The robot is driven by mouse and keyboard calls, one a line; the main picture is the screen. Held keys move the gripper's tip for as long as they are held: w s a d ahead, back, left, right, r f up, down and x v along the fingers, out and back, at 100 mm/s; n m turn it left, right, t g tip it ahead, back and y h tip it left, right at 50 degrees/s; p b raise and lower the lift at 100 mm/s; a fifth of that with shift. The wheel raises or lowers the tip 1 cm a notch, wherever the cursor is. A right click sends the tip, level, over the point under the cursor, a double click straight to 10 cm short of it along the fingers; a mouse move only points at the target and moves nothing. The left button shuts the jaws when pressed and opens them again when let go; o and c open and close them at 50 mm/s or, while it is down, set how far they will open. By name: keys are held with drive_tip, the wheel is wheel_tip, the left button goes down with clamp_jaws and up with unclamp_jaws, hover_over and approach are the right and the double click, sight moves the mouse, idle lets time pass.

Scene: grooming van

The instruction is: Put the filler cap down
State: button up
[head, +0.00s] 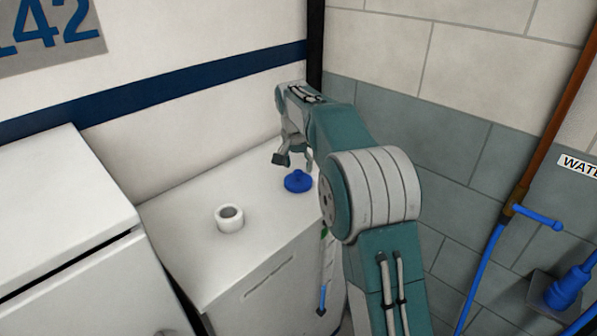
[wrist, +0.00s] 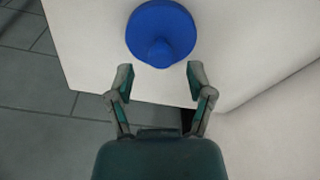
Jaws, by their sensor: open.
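The blue filler cap (head: 298,181) rests on the white cabinet top, right of the filler neck. It also shows in the wrist view (wrist: 160,32), just beyond my fingertips, with its knob towards me. My gripper (head: 294,160) is above and close to the cap in the head view. In the wrist view my gripper (wrist: 160,82) has its two fingers spread apart with nothing between them. The white filler neck (head: 230,218), a short open ring, stands uncovered on the cabinet top (head: 190,220).
A taller white unit (head: 60,210) stands at the left. The van wall (head: 200,110) rises behind the cabinet, and a tiled wall (head: 480,150) is at the right. A blue hose (head: 482,275) with a tap runs down that wall. The cabinet top around the neck is clear.

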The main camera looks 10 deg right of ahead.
sight(295, 183)
wheel_tip(295, 183, up, 10)
drive_tip(key=s+a, duration=0.1)
drive_tip(key=shift+s+f, duration=0.15)
drive_tip(key=shift+f, duration=0.1)
drive_tip(key=s+r+n+t, duration=0.1)
drive_tip(key=s+r+n, duration=0.1)
drive_tip(key=s, duration=0.8)
drive_tip(key=s+r+n+t, duration=0.1)
drive_tip(key=s+r+n, duration=0.1)
drive_tip(key=s, duration=0.8)
drive_tip(key=s+f+n+t, duration=0.1)
drive_tip(key=s+f, duration=0.4)
drive_tip(key=s, duration=0.3)
drive_tip(key=s+f+n+t, duration=0.1)
drive_tip(key=s+f, duration=0.4)
drive_tip(key=s, duration=0.4)
drive_tip(key=shift+s+d+n+y, duration=0.3)
drive_tip(key=shift+d+n+y, duration=0.1)
drive_tip(key=shift+d, duration=0.05)
